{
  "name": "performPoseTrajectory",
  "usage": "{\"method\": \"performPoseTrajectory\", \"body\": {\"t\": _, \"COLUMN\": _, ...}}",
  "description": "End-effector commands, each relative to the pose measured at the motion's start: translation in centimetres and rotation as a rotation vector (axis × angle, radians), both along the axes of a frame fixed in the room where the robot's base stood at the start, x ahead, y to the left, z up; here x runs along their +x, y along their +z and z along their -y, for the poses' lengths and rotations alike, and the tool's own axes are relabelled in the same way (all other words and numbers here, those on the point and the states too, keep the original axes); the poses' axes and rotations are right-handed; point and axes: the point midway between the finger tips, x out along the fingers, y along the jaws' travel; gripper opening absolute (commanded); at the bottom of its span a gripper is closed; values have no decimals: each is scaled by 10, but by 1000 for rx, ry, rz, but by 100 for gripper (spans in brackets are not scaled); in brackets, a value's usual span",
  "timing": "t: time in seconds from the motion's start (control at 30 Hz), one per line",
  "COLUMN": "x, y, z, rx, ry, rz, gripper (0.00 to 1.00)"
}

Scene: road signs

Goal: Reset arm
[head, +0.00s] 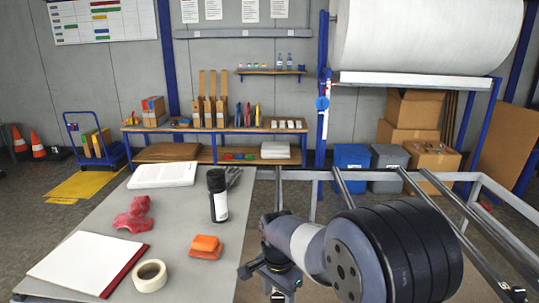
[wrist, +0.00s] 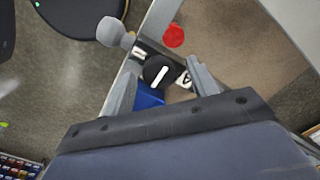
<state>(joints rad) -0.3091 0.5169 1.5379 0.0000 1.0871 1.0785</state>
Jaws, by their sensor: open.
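My gripper (head: 262,283) hangs low at the bottom middle of the head view, just off the right side of the grey table (head: 205,275). My arm comes in from the lower right. In the wrist view my gripper (wrist: 161,66) has its two fingers spread apart. A black round thing with a white bar (wrist: 158,72) and a blue thing (wrist: 150,96) show between the fingers, seemingly beyond them. I see nothing held.
On the table are a black bottle (head: 217,195), an orange block (head: 206,246), a tape roll (head: 150,275), red crumpled cloth (head: 134,215), a white-and-red board (head: 85,262) and a paper stack (head: 163,174). A metal frame (head: 390,174) stands right.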

Motion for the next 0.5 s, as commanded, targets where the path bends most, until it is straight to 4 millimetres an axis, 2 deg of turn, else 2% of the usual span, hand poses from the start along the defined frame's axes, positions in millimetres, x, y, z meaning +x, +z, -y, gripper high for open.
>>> {"method": "performPoseTrajectory", "body": {"t": 0.5, "x": 0, "y": 1, "z": 0, "rx": 1, "ry": 427, "rz": 0, "gripper": 56}}
